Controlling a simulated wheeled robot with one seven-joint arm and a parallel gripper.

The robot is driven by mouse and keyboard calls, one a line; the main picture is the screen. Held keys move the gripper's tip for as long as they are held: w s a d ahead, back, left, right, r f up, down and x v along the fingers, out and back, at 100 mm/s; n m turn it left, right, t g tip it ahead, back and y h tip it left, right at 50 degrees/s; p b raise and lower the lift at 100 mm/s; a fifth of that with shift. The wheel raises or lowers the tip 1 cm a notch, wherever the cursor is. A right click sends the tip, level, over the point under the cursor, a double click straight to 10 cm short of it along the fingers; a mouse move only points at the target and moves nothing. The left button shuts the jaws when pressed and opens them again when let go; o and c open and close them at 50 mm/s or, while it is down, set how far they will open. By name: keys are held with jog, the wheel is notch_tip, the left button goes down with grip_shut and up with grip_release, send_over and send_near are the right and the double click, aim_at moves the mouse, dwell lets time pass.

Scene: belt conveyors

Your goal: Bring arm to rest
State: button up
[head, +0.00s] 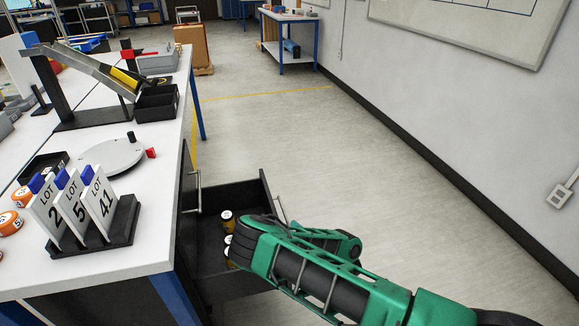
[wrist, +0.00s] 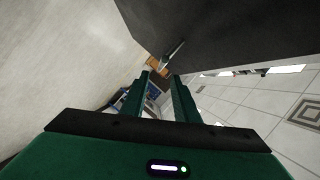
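My arm, green and black, reaches in from the lower right of the head view, bent over the right side of an open black drawer (head: 225,197). My gripper (wrist: 160,77) shows in the wrist view with its two green fingers apart and nothing between them. In the head view I cannot make out its fingertips; the arm hides that area. In the wrist view, a dark panel with a metal handle (wrist: 173,54) lies beyond the fingertips.
The drawer holds several small yellowish-and-dark cylinders (head: 228,220), partly hidden by my arm. The white workbench (head: 150,215) at left carries lot cards (head: 72,205), a round disc (head: 112,157) and a chute (head: 95,72).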

jog(key=shift+w+r, duration=0.1)
jog(key=w+d+r+g+h, duration=0.2)
jog(key=w+d+r+h, duration=0.3)
jog(key=d+r, duration=0.45)
jog(key=s+d+r+g+h, duration=0.35)
jog(key=s+d+r, duration=0.45)
jog(key=d+r, duration=0.45)
jog(key=s+d+r+g, duration=0.2)
jog(key=s+d+r, duration=0.25)
jog(key=s, duration=0.45)
jog(key=s+d+r+g, duration=0.35)
jog(key=s+r, duration=0.25)
jog(key=s, duration=0.3)
jog(key=s+r+g, duration=0.1)
jog(key=s+r, duration=0.2)
jog(key=s, duration=0.8)
jog(key=s+d+r+m+g, duration=0.1)
jog(key=s+r, duration=0.3)
jog(key=s, duration=0.7)
jog(key=shift+s+d+r+y, duration=0.2)
jog(key=shift+s+y, duration=0.05)
jog(key=shift+y, duration=0.1)
